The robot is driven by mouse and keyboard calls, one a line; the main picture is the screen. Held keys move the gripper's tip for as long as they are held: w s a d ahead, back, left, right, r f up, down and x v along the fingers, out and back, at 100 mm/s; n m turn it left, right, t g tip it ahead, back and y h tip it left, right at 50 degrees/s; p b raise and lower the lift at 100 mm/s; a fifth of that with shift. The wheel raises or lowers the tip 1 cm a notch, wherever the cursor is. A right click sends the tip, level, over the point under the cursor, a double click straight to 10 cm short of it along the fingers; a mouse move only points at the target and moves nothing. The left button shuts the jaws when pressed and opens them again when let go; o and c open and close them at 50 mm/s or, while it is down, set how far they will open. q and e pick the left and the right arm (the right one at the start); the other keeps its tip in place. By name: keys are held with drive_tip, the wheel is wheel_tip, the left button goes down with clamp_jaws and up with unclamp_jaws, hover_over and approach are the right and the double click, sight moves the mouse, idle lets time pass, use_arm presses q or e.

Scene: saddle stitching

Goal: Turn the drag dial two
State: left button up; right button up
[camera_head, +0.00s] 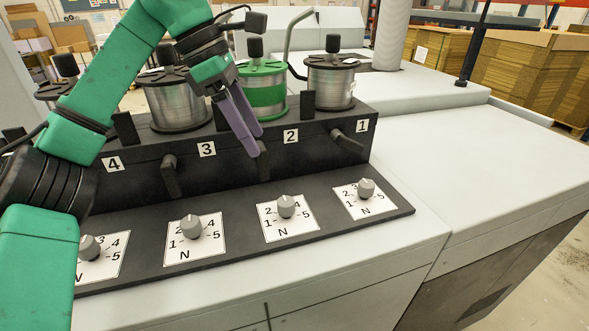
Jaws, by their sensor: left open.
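The drag dial two (287,206) is a grey round knob on a white plate marked N and 1 to 5, below the label 2 (291,136). The knob hides the number 3, and its pale mark seems to face up the plate. My left gripper (257,143) has purple fingers pointing down, above and left of this dial and apart from it. It is open with nothing seen between the fingers. The fingers hang in front of the black housing near the lever (263,162) of station two. My right gripper is not in view.
Similar dials stand at station one (366,189), station three (191,226) and far left (89,248). A green wire spool (262,91) and silver spools (177,101) stand on the housing. Black levers (170,176) stick out above the dials. The white machine top (480,160) at right is clear.

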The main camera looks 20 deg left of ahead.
sight(285, 201)
use_arm(q)
drive_tip(key=x, duration=0.3)
drive_tip(key=s+x, duration=0.1)
drive_tip(key=x, duration=0.3)
drive_tip(key=s+p+x, duration=0.1)
drive_tip(key=x, duration=0.3)
drive_tip(key=shift+s+d, duration=0.2)
drive_tip(key=shift+d, duration=0.1)
drive_tip(key=shift+w+x, duration=0.25)
drive_tip(key=shift+x, duration=0.85)
drive_tip(key=shift+s, duration=0.4)
drive_tip(key=c, duration=0.4)
drive_tip(key=shift+w, duration=0.15)
clamp_jaws()
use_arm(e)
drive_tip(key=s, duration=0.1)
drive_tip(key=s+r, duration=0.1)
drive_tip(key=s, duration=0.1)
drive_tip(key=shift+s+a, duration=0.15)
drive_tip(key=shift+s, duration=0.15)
